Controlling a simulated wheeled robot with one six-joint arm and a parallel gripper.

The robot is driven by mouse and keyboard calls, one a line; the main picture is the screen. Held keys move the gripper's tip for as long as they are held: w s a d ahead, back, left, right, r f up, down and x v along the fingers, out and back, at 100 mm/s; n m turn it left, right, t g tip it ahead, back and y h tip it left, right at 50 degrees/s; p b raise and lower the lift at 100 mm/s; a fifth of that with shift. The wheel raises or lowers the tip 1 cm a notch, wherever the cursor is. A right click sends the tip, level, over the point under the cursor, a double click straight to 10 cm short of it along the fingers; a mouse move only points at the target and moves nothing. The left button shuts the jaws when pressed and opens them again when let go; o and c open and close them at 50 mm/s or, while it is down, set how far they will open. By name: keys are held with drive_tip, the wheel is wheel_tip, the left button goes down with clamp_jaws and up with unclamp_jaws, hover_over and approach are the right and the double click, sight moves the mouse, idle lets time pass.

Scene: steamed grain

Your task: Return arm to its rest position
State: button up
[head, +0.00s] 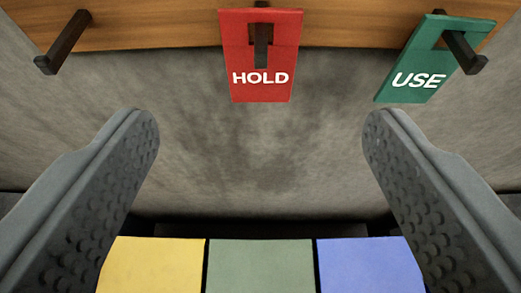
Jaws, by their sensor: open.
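My gripper (261,135) is open, with its two grey fingers at the left and right of the head view. Nothing is between the fingers. A red HOLD tag (260,88) hangs on a dark peg at the top middle, beyond the fingertips. A green USE tag (405,90) hangs tilted on another dark peg at the upper right. Neither tag touches the fingers in the picture.
A wooden rail (150,28) runs along the top. An empty dark peg (64,42) sticks out at its left. Yellow (152,265), green (261,266) and blue (370,266) squares lie side by side along the bottom. Bare grey surface (240,165) shows between.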

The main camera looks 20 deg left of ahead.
drive_tip(key=v, duration=0.7)
drive_tip(key=s+d+f+m+t+h, duration=0.2)
drive_tip(key=s+d+f, duration=0.2)
drive_tip(key=s+f, duration=0.8)
drive_tip(key=s+d+f+m+t+h, duration=0.2)
drive_tip(key=s+d+f, duration=0.3)
drive_tip(key=s+f, duration=0.6)
wheel_tip(320, 180, down, 4)
drive_tip(key=shift+s+d+f+m+t+h, duration=0.15)
drive_tip(key=shift+s+f+m+t+h, duration=0.2)
drive_tip(key=shift+h, duration=0.35)
